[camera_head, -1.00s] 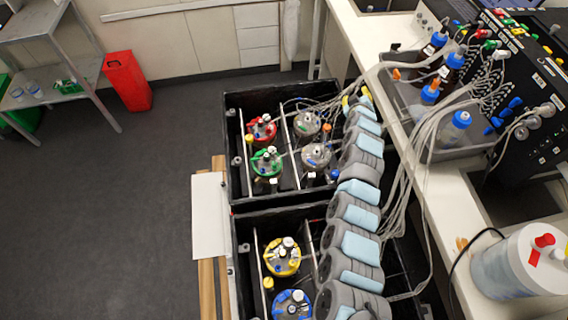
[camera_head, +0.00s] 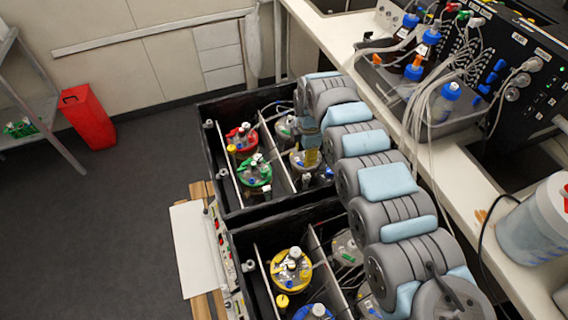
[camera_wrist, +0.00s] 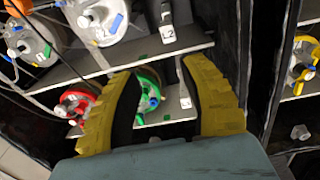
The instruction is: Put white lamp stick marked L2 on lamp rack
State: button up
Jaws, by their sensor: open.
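A white tag marked L2 (camera_wrist: 168,36) shows at the top of the wrist view, at the edge of a grey rail, by a dark upright part. I cannot tell the lamp stick's full shape. My gripper (camera_wrist: 158,72) is open, with its two yellow fingers apart and nothing held between them. The tag lies beyond the fingertips, apart from them. In the head view, my gripper (camera_head: 311,157) is low over the far black box (camera_head: 207,150), partly hidden by my arm. I cannot make out which part is the lamp rack.
Green-lidded (camera_wrist: 148,95) and red-lidded (camera_wrist: 75,102) vessels stand beyond the fingers; clear vessels are at upper left. The near box holds a yellow-lidded vessel (camera_head: 292,270). A bench with bottles in a tray (camera_head: 428,115) runs at right. Open floor (camera_head: 110,210) lies left.

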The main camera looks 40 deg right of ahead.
aim_at(304, 187)
jog(key=shift+s+a+f, duration=0.1)
jog(key=shift+s+f, duration=0.4)
jog(key=shift+s, duration=0.05)
notch_tip(304, 187, down, 15)
jog(key=b, duration=0.4)
jog(key=shift+f, duration=0.15)
jog(key=shift+f+b, duration=0.4)
jog(key=shift+f, duration=0.2)
grip_shut()
jog(key=shift+r+p, duration=2.45)
jog(key=shift+p, duration=0.35)
